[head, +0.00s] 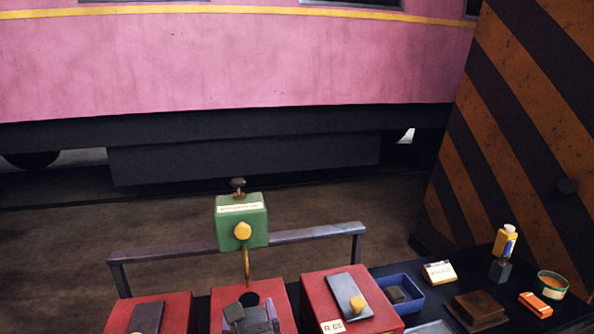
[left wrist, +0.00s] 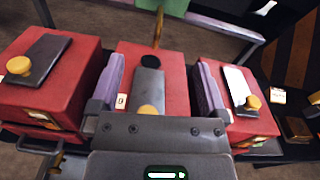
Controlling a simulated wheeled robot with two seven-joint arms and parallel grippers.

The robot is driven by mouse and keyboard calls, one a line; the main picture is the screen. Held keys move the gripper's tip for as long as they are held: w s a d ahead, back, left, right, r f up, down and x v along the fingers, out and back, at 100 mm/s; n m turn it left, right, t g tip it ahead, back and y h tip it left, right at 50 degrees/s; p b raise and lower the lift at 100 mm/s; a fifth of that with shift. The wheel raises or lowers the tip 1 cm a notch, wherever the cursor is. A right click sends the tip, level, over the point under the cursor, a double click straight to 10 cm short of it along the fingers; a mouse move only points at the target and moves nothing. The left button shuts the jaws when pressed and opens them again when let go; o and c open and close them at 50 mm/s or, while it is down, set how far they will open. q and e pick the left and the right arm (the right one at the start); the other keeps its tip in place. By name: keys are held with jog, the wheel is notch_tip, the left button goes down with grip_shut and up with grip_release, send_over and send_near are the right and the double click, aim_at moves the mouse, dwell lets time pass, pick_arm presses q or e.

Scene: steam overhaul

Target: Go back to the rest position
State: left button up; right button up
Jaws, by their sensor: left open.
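My left gripper (head: 252,318) is low in the middle of the head view, over the middle red box (head: 279,296). In the left wrist view its two purple-grey fingers (left wrist: 158,84) stand wide apart with nothing held between them. The middle red box (left wrist: 178,72) shows between and beyond them, with a grey plate (left wrist: 148,82), a yellow knob (left wrist: 148,111) and a dark round hole (left wrist: 150,61) on its top. Whether the fingers touch the box, I cannot tell. My right gripper is in neither view.
A left red box (head: 172,308) and a right red box (head: 374,299) flank the middle one. Behind them stand a metal rail (head: 310,233) and a green box (head: 257,226). A blue tray (head: 415,285), bottle (head: 505,240) and tins lie right, beside a striped wall (head: 520,130).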

pick_arm(q)
jog(key=s+a+f+n+g, duration=0.3)
jog(key=s+f+n+g, duration=0.15)
jog(key=s+n, duration=0.35)
jog(key=s+a+f+n+g, duration=0.35)
jog(key=s+f+n, duration=0.2)
jog(key=n, duration=0.45)
jog(key=s+f+n+g+h, duration=0.2)
jog(key=s+n+g+h, duration=0.35)
jog(key=s+n, duration=0.85)
jog(key=s+f+m+g, duration=0.1)
jog(key=s+f, duration=0.2)
jog(key=f, duration=0.6)
jog(key=s+f+m+g, duration=0.1)
jog(key=s+f, duration=0.1)
jog(key=f, duration=0.8)
jog(key=s+a+f+y, duration=0.1)
jog(key=s+a+f, duration=0.2)
jog(key=s+f, duration=0.6)
jog(key=s+g, duration=0.1)
jog(key=s, duration=0.2)
jog(key=shift+s+a+m, duration=0.15)
jog(key=shift+s+m, duration=0.15)
